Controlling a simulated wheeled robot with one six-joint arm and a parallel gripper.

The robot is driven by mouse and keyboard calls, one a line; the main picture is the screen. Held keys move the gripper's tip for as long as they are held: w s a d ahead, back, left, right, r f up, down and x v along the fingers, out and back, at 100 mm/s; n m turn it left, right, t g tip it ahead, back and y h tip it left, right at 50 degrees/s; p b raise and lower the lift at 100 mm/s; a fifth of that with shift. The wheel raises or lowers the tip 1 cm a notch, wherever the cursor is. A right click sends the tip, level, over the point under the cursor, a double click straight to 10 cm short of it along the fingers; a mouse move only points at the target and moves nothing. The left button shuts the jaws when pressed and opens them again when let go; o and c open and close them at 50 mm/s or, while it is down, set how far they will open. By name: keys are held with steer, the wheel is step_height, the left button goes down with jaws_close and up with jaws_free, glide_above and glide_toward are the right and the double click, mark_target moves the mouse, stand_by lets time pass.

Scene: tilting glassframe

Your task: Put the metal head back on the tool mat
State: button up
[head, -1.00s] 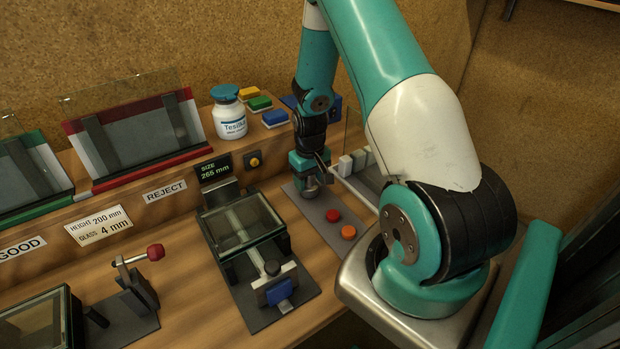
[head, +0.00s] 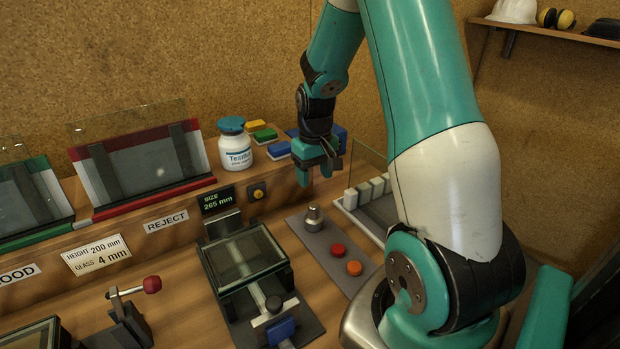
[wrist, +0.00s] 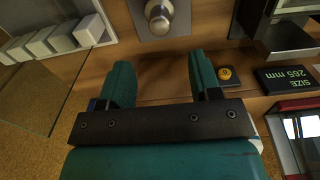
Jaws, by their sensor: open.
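The metal head (head: 314,218) stands upright on the far end of the grey tool mat (head: 298,228), behind a red disc and an orange disc on the same mat. In the wrist view the metal head (wrist: 158,18) sits on the mat (wrist: 181,20) at the top edge, beyond my fingertips and apart from them. My gripper (head: 318,174) is open and empty, raised above and behind the mat. In the wrist view both fingers of my gripper (wrist: 160,75) are spread with only wood between them.
A rack of white blocks (head: 372,190) with a glass pane stands right of the mat. A glass-holding fixture (head: 243,262) is on the left. The Testkit bottle (head: 235,145) and coloured blocks (head: 265,135) stand on the ledge behind.

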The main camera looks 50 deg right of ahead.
steer(key=s+a+r+n+y, duration=0.1)
steer(key=a+r+n, duration=0.15)
steer(key=a, duration=0.45)
steer(key=s+a+r+n+t, duration=0.1)
steer(key=a+r, duration=0.3)
steer(key=a, duration=0.2)
steer(key=s+a+r+n+y, duration=0.1)
steer(key=s+a+r, duration=0.1)
steer(key=a+r, duration=0.35)
steer(key=s+a+r+n+g+y, duration=0.1)
steer(key=s+a+n, duration=0.4)
steer(key=s+a, duration=0.8)
step_height(320, 180, up, 2)
steer(key=shift+s+a+r+y, duration=0.1)
steer(key=shift+s+a+y, duration=0.3)
steer(key=shift+y, duration=0.2)
